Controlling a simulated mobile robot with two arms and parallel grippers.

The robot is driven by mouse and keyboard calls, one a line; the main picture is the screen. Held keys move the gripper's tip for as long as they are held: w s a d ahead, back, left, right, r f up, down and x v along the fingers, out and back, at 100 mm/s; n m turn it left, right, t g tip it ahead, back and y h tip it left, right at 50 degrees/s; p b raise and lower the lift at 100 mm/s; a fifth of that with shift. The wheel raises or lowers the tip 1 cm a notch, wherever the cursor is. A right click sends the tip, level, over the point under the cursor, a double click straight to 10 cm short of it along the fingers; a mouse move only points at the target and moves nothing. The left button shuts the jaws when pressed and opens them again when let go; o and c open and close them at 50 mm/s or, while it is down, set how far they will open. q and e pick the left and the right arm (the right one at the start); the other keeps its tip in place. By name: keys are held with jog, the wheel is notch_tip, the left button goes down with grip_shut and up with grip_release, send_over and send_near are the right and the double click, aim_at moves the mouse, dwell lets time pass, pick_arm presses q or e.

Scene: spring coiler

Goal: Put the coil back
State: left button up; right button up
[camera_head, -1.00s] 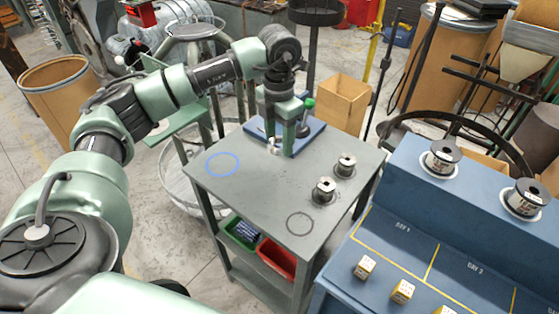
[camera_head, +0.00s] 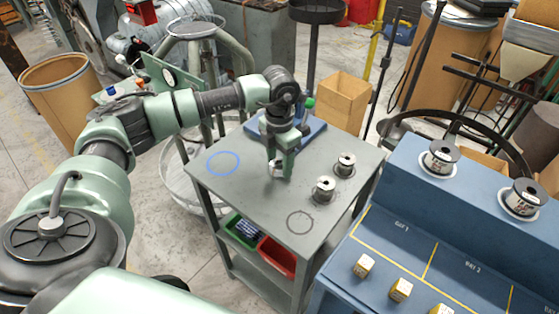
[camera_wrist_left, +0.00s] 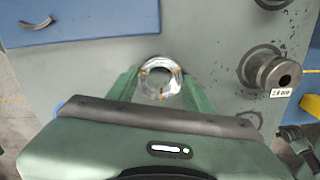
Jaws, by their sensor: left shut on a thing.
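My left gripper (camera_head: 278,170) is shut on a small silvery wire coil (camera_head: 275,171), over the middle of the grey cart top (camera_head: 246,194). In the left wrist view the coil (camera_wrist_left: 160,65) is a shiny ring with a few brownish ties, held between the two green fingers (camera_wrist_left: 160,90). I cannot tell whether it touches the cart top. A blue ring mark (camera_head: 222,164) lies to the left of the gripper, and a dark ring mark (camera_head: 300,222) lies nearer the front. Both marks are empty. My right gripper is not in view.
Two spools (camera_head: 346,164) (camera_head: 325,189) stand on the cart's right side; one shows in the left wrist view (camera_wrist_left: 270,72). A blue plate with a post (camera_head: 311,131) is at the back. A blue bench (camera_head: 400,235) with spools and small blocks stands right.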

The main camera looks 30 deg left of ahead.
aim_at(280, 165)
pick_arm(q)
jog(key=o, duration=1.6)
jog(key=shift+r, duration=0.25)
notch_tip(280, 165, up, 12)
jog(key=shift+f+b, duration=0.1)
jog(key=shift+b, duration=0.75)
